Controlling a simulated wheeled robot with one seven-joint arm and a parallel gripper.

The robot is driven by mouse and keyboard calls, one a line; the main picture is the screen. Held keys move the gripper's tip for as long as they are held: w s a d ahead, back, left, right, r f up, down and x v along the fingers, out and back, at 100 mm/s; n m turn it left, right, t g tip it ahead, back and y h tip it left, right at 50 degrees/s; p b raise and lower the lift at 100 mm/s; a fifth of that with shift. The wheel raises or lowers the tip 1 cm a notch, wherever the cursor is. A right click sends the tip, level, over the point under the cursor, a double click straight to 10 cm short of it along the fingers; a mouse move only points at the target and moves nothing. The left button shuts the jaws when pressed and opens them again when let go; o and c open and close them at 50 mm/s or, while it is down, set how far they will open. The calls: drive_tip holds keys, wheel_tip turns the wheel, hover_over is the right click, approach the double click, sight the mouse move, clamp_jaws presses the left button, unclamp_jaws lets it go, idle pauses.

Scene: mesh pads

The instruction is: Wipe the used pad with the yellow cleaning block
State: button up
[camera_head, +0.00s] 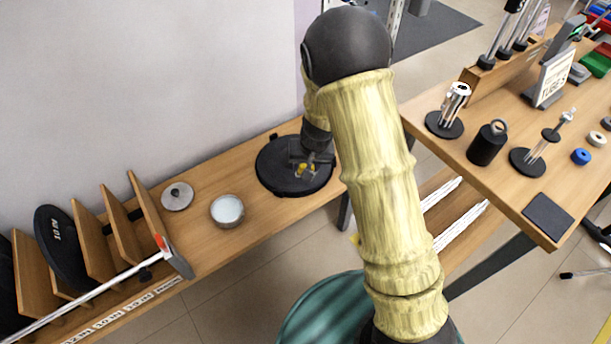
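A black round pad (272,181), taken to be the used pad, lies flat on the wooden bench against the wall. My gripper (306,167) points down over the right part of the pad. A small yellow block (301,168) shows at its fingertips, partly covered by a dark finger. The fingers appear shut on this block, low over the pad. I cannot tell whether the block touches the pad.
An open round tin (227,210) with pale contents and a grey lid (177,196) stand left of the pad. A wooden rack (147,208) holds a black disc (60,240). The right table (470,165) carries weights, stands and a dark square pad (548,216).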

drive_tip(key=shift+a+f, duration=0.1)
drive_tip(key=shift+f, duration=0.15)
drive_tip(key=shift+b+x, duration=2.05)
drive_tip(key=shift+x, duration=0.85)
drive_tip(key=shift+b+x, duration=0.65)
drive_tip(key=shift+x, duration=0.3)
drive_tip(key=shift+w+d, duration=0.55)
drive_tip(key=shift+d, duration=0.2)
drive_tip(key=shift+w+d, duration=0.5)
drive_tip(key=shift+d, duration=0.3)
